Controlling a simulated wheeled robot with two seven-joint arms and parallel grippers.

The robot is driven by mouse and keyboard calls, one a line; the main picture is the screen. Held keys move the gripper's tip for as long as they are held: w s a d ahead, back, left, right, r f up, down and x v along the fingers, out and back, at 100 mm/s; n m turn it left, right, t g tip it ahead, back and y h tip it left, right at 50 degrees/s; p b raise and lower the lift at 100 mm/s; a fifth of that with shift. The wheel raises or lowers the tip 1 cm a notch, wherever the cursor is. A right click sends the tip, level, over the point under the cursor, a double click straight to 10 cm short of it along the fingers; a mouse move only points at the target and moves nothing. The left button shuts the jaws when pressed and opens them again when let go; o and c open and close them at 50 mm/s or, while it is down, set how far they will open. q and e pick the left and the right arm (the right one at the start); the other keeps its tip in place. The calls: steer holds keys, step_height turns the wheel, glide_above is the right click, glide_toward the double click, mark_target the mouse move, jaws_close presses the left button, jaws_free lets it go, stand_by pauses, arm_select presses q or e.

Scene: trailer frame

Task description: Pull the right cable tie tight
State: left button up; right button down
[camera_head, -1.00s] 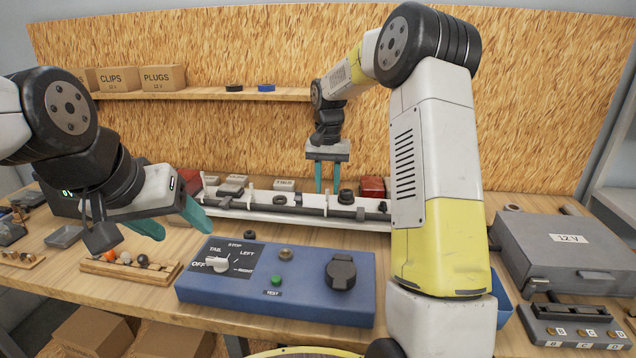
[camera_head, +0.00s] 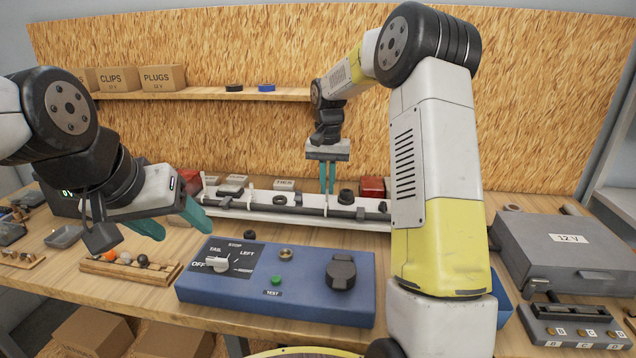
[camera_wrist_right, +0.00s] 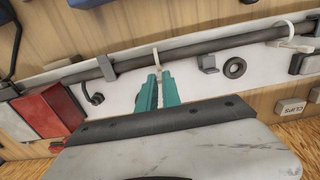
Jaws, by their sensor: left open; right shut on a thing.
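A dark cable (camera_head: 305,209) runs along a white rail (camera_head: 260,216) on the bench; it crosses the top of the right wrist view (camera_wrist_right: 205,48). My right gripper (camera_head: 327,190) points down at the rail, its teal fingers close together. In the right wrist view its fingertips (camera_wrist_right: 158,76) are shut on the thin white tail of the right cable tie (camera_wrist_right: 156,57), beside the cable. Another white cable tie (camera_wrist_right: 290,32) stands as a loop around the cable farther right in that view. My left gripper (camera_head: 172,222) is open and empty, left of the blue switch box.
The blue switch box (camera_head: 220,287) stands in front of the rail. A red block (camera_head: 372,187) is behind the rail near my right arm; it also shows in the right wrist view (camera_wrist_right: 45,112). A grey 12 V case (camera_head: 530,250) is at the right.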

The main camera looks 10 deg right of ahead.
stand_by(0.8)
steer(key=shift+r, duration=1.4)
steer(key=c, duration=1.5)
jaws_free()
step_height(320, 180, up, 8)
steer(key=shift+f, duration=0.15)
steer(key=s+r+n+t, duration=0.1)
steer(key=s+r, duration=0.1)
steer(key=s, duration=0.3)
steer(key=s+r+n+t+y, duration=0.1)
steer(key=s+r, duration=0.1)
steer(key=s, duration=0.4)
steer(key=s+r+t, duration=0.1)
steer(key=s+r, duration=0.2)
steer(key=s, duration=0.2)
steer(key=s+f+n+t+y, duration=0.1)
steer(key=s+f, duration=0.4)
steer(key=s, duration=1)
steer(key=shift+a+f+n+t, duration=0.4)
steer(key=shift+n+t, duration=0.2)
steer(key=shift+t, duration=0.5)
